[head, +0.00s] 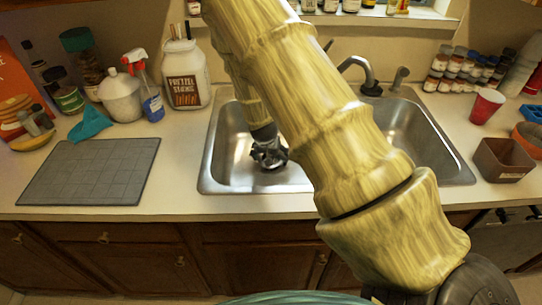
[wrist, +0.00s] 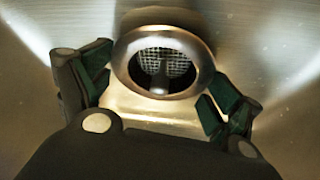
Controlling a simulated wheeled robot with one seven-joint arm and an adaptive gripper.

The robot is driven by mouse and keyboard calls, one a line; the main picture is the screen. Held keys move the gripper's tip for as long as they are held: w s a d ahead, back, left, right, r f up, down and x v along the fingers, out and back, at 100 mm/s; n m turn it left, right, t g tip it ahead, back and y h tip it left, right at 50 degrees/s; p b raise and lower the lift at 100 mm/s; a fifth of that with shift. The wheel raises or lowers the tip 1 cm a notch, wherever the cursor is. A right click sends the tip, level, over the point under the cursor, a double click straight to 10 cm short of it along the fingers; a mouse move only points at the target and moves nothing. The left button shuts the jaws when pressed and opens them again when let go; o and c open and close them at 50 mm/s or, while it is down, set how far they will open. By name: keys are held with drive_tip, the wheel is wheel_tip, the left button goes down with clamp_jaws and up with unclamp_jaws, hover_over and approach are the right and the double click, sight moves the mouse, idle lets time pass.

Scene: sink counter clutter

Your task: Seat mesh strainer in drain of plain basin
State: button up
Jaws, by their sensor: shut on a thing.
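My gripper (head: 268,157) is low in the left basin (head: 225,150) of the steel sink, near its floor. In the wrist view my gripper (wrist: 158,98) has its two green-padded fingers spread on either side of the mesh strainer (wrist: 123,72), shut on it. The strainer shows a broad shiny rim, a dark wire mesh inside and a short post at its middle. The drain is not clearly visible under it, so I cannot tell whether the strainer touches it. In the head view the strainer is hidden by my gripper. My arm covers much of the divider and right basin (head: 425,140).
A faucet (head: 360,72) stands behind the sink. Left are a grey mat (head: 90,170), a pretzel jar (head: 185,75), a spray bottle (head: 146,90) and a teal cloth (head: 90,123). Right are a red cup (head: 486,106), a brown box (head: 503,160) and several spice jars (head: 460,70).

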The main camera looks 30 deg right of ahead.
drive_tip(key=shift+f+b, duration=0.35)
drive_tip(key=shift+f, duration=0.35)
drive_tip(key=o, duration=0.6)
drive_tip(key=shift+o, duration=0.2)
drive_tip(key=shift+r, duration=0.1)
drive_tip(key=v, duration=1.1)
drive_tip(key=shift+a+r, duration=0.15)
drive_tip(key=shift+r, duration=0.2)
drive_tip(key=shift+s, duration=0.1)
